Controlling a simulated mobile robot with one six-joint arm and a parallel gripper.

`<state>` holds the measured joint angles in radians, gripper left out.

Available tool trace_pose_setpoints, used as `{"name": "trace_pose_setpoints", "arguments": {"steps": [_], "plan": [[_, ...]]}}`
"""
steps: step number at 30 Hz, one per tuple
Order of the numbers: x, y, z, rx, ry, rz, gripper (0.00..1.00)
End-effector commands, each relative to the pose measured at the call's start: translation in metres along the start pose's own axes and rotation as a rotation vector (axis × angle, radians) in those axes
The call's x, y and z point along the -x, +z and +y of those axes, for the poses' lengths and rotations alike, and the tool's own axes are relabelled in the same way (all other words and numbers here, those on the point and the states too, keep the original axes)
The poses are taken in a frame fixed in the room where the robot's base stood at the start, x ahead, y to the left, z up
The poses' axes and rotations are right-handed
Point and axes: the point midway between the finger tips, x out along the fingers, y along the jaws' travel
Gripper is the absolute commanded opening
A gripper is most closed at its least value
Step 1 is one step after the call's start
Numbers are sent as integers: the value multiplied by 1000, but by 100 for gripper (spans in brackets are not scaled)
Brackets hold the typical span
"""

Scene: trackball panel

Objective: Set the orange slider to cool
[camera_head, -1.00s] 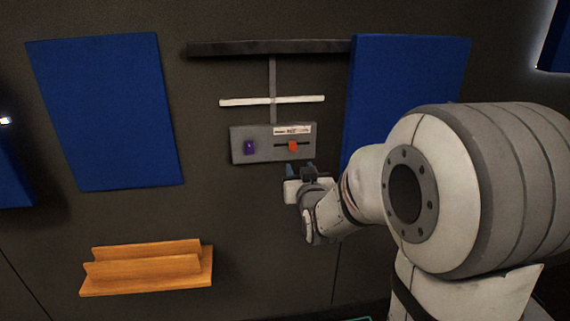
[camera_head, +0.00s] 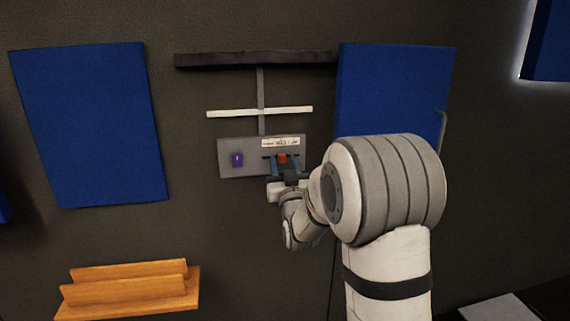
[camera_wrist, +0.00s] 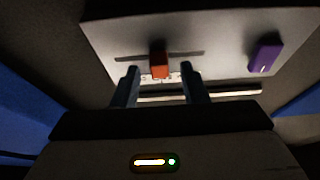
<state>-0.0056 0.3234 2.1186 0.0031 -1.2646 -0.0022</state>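The orange slider (camera_head: 282,158) sits near the middle of a dark horizontal slot (camera_wrist: 190,55) on the grey panel (camera_head: 228,170). A white label (camera_head: 281,142) lies above the slot; its words are too small to read. In the wrist view the slider (camera_wrist: 159,66) shows between and just beyond the fingertips. My gripper (camera_head: 283,166) is at the panel, its blue fingers on either side of the slider. In the wrist view my gripper (camera_wrist: 160,72) is open, with gaps between both fingers and the slider.
A purple control (camera_head: 237,159) is on the panel's left half. A white bar (camera_head: 260,112) and a dark shelf (camera_head: 250,59) are above the panel. Blue wall panels (camera_head: 90,125) flank it. A wooden ledge (camera_head: 130,290) is at lower left.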

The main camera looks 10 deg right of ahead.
Motion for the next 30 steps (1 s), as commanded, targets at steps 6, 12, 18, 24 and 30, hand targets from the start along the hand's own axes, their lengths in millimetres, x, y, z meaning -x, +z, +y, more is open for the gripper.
{"name": "trace_pose_setpoints", "arguments": {"steps": [6, 12, 18, 24, 30], "plan": [[-5, 0, 0, 0, 1, 0, 40], [-4, 0, 1, 0, 1, -1, 33], [-4, 0, 1, 0, 1, -1, 16], [-4, 0, 1, 1, 2, -1, 0], [-4, 0, 1, 1, 2, -1, 0]]}}
